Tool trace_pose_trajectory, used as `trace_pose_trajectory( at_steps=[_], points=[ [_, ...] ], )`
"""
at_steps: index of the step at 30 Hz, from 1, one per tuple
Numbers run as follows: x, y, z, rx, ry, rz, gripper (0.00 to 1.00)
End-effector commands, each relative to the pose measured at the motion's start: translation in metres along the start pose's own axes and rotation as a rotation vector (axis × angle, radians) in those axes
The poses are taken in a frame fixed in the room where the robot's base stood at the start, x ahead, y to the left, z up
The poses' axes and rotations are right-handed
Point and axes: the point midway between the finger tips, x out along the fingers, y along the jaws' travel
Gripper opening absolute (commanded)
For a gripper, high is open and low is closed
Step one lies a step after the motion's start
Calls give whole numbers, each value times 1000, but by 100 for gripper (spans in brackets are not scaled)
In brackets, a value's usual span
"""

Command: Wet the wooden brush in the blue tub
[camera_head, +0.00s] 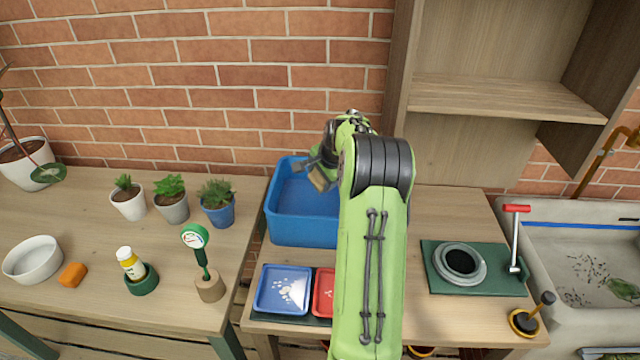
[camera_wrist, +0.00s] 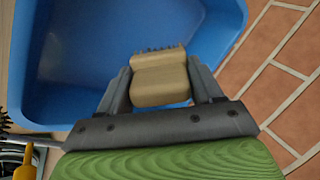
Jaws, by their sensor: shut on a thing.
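The blue tub (camera_head: 300,222) stands on the right-hand table against the brick wall. In the wrist view the tub (camera_wrist: 110,45) fills the upper part of the picture. My gripper (camera_head: 322,170) is over the tub. In the wrist view my gripper (camera_wrist: 160,88) is shut on the wooden brush (camera_wrist: 160,82), a pale block with dark bristles at its far edge. The brush (camera_head: 319,181) is small and partly hidden in the head view. I cannot tell whether its bristles touch water.
A blue tray (camera_head: 283,290) with pale bits and a red tray (camera_head: 323,293) lie in front of the tub. A wooden shelf (camera_head: 505,100) rises behind right. A gauge on a stand (camera_head: 196,238) and potted plants (camera_head: 172,200) are left. A sink (camera_head: 590,270) is far right.

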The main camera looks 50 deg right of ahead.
Motion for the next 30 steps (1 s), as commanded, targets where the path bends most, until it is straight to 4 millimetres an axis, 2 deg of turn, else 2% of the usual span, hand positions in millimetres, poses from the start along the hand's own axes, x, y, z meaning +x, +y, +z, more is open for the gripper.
trace_pose_trajectory(
  at_steps=[1,18,30],
  points=[
    [-8,-4,-1,0,1,-1,41],
    [-52,-28,-7,0,0,0,41],
    [-51,-27,-7,0,0,0,41]
  ],
)
